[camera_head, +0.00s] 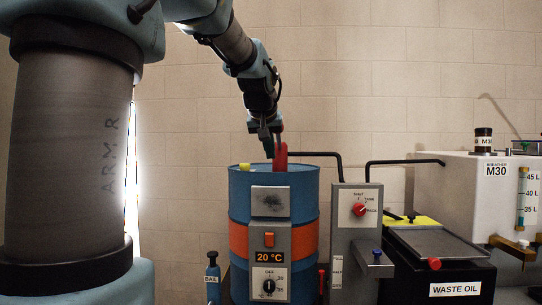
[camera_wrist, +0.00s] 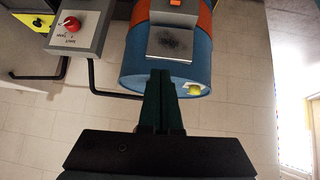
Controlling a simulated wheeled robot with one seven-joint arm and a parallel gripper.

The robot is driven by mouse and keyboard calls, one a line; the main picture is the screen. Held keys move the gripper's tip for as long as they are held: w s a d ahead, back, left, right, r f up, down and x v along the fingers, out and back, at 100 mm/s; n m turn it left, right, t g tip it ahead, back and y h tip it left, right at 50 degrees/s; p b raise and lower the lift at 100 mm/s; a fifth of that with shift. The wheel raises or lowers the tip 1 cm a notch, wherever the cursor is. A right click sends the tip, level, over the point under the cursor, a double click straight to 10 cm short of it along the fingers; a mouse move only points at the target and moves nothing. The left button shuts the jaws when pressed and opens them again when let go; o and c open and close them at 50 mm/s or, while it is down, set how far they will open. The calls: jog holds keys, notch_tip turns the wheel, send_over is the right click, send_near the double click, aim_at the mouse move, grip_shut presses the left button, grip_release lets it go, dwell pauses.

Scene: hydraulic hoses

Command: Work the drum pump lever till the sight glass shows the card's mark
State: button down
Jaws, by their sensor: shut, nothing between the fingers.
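The blue drum (camera_head: 238,205) with an orange band stands in the middle of the head view; its rim also shows in the wrist view (camera_wrist: 200,60). A red upright handle (camera_head: 281,158), which looks like the pump lever, stands at the drum's top. My gripper (camera_head: 268,150) is just left of the handle, pointing down, overlapping it in the picture; I cannot tell whether they touch. In the wrist view my gripper's dark green fingers (camera_wrist: 163,85) are together and empty. The sight glass (camera_head: 521,198) is on the white tank (camera_head: 455,190), beside 45, 40 and 35 L labels; its level is too small to read surely.
A grey valve box (camera_head: 345,225) with a red knob (camera_head: 360,210) stands right of the drum. A waste oil box (camera_head: 455,280) is at lower right. The drum's panel reads 20 °C. A yellow cap (camera_head: 244,166) sits on the drum.

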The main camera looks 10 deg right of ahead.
jog(key=s+f+v, duration=0.1)
jog(key=v, duration=0.6)
jog(key=shift+s+a+r, duration=0.2)
jog(key=shift+s+a, duration=0.05)
jog(key=shift+s, duration=0.05)
